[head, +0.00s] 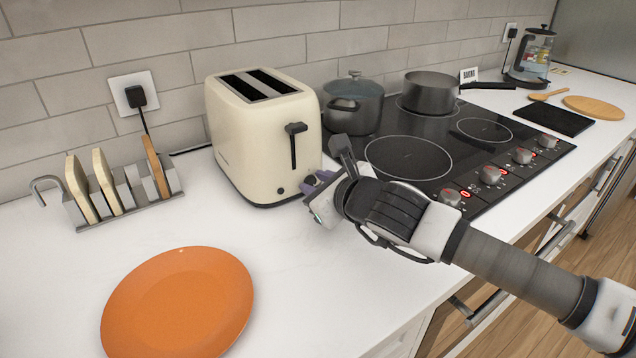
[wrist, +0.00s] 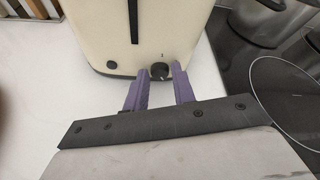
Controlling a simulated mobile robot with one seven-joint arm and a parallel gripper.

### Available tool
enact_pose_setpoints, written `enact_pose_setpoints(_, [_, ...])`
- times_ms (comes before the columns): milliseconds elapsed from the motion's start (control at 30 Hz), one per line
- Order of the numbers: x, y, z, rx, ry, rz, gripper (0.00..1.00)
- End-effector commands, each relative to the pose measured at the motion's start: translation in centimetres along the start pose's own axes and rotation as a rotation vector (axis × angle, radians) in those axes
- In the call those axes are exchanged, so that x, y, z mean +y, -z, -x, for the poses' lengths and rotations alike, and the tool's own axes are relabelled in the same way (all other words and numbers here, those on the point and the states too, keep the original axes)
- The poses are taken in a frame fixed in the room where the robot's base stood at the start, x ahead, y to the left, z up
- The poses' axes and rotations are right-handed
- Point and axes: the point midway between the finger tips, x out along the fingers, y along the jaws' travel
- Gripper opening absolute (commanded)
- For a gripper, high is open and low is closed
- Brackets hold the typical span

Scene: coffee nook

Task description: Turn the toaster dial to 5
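The cream toaster (head: 262,140) stands on the white counter against the tiled wall. Its front also shows in the wrist view (wrist: 95,30), with a black dial (wrist: 160,72) low on that face and a small mark that looks like "1" above it. My gripper (wrist: 161,76) has its two purple fingers apart, one on each side of the dial; I cannot tell whether they touch it. In the head view my gripper (head: 317,180) is at the toaster's lower right front corner and hides the dial. The dial's pointer is too small to read.
The toaster's black lever (head: 295,129) is above and left of my gripper. A black cooktop (head: 430,140) with a pot (head: 353,105) and a saucepan (head: 430,94) lies to the right. An orange plate (head: 178,303) is in front; a toast rack (head: 125,190) is left.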

Motion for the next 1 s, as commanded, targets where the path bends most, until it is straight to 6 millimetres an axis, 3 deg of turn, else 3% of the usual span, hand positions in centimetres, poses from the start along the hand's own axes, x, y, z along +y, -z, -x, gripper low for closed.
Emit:
enact_pose_setpoints(33, [0.01,0.0,0.01,0.0,0.0,0.0,0.19])
enact_pose_setpoints(200, [0.01,0.0,0.02,0.0,0.0,0.0,0.0])
enact_pose_setpoints(567, [0.2,0.49,-0.19,-0.005,-0.012,-0.029,0.0])
enact_pose_setpoints(1000, [0.1,0.69,-0.27,-0.02,-0.073,-0.189,0.0])
